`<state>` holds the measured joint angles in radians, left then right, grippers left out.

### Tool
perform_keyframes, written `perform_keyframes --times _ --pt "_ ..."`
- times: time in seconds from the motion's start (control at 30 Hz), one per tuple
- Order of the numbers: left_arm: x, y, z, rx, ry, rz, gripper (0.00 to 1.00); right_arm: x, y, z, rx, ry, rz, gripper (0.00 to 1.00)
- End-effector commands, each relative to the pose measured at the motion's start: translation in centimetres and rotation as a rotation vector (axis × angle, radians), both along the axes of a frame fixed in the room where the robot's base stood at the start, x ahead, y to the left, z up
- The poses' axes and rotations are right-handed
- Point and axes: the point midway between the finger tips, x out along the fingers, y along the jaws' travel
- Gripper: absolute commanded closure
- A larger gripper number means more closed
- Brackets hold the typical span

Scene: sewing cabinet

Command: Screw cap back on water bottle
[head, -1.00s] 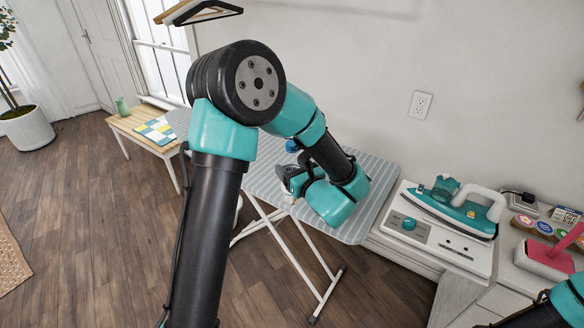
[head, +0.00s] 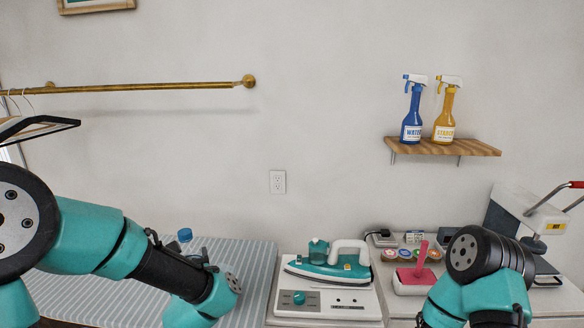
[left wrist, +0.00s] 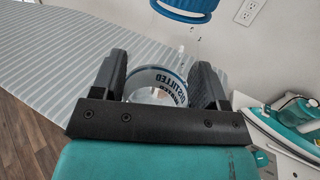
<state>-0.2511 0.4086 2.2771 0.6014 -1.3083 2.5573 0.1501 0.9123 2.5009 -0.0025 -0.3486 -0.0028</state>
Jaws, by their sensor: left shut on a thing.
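A clear water bottle with a white "DISTILLED" label (left wrist: 165,88) is between the fingers of my left gripper (left wrist: 162,72) in the left wrist view. The gripper is shut on it. A blue ribbed cap (left wrist: 185,9) shows at the top edge of that view, at the bottle's far end. I cannot tell whether it is fully seated. In the head view the blue cap (head: 185,235) shows above the striped ironing board, and my left arm hides most of the bottle. My right gripper is not in view; only part of the right arm shows.
The striped ironing board (head: 75,280) lies under my left arm. A teal iron (head: 328,264) sits on a white station to its right. A pink-handled item (head: 418,274) stands further right. Blue (head: 412,120) and yellow (head: 444,122) spray bottles stand on a wall shelf.

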Motion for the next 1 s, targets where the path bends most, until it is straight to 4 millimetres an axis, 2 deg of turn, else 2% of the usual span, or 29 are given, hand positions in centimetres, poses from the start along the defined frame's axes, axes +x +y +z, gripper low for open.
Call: perform_keyframes --times 0.1,0.3,1.0 --pt "-0.1 -2.3 0.9 0.0 0.0 -0.16 0.81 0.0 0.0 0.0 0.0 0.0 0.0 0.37" --pt "-0.5 -4.7 1.5 0.0 -0.001 -0.322 0.81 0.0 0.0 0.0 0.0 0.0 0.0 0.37" --pt "-0.7 -5.5 1.3 0.0 -0.001 -0.364 0.81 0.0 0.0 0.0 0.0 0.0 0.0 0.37"
